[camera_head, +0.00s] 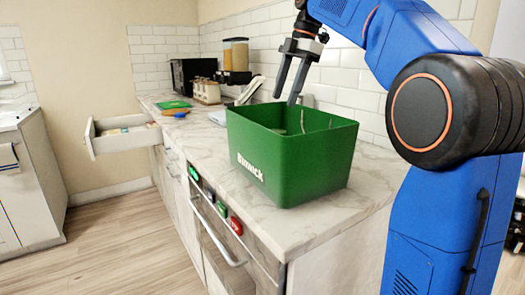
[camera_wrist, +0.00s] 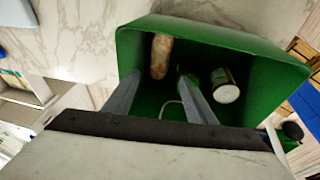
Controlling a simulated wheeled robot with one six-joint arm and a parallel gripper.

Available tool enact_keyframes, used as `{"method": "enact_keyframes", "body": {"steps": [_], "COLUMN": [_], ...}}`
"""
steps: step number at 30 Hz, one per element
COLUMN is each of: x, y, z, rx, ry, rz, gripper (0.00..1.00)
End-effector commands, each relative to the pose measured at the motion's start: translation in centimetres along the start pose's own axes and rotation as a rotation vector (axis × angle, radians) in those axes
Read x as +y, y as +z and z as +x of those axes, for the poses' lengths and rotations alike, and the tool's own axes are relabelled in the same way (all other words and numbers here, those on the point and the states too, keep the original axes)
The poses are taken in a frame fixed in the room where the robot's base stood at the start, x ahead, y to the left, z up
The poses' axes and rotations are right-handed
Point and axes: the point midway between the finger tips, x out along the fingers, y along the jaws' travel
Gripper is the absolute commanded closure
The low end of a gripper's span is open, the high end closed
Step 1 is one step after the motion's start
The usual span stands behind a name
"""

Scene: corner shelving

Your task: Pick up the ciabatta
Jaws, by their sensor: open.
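The ciabatta (camera_wrist: 160,56), a long brownish loaf, lies inside the green bin (camera_wrist: 225,35) near its wall in the wrist view. The bin (camera_head: 285,165) stands on the counter in the head view, and its walls hide the loaf there. My gripper (camera_head: 285,100) points down at the bin's opening, its fingertips around rim height. In the wrist view my gripper (camera_wrist: 161,78) is open with nothing between its fingers. The loaf shows just beyond the fingertips, apart from them.
A can with a pale end (camera_wrist: 226,86) lies in the bin, to the right of the fingers. An open drawer (camera_head: 122,135) juts out farther left.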

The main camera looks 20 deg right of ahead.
Motion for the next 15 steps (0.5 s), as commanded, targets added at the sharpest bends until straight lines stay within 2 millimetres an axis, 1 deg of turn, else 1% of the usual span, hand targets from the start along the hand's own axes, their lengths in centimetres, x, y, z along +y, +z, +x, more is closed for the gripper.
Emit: {"method": "enact_keyframes", "body": {"steps": [2,5,15], "x": [-0.1,-0.1,-0.1], "y": [0.0,-0.1,-0.1], "z": [0.6,2.0,8.1], "rx": [0.000,0.001,0.001], "ry": [-0.002,-0.003,-0.002], "rz": [-0.002,-0.002,-0.001], "gripper": [0.49,0.49,0.49]}}
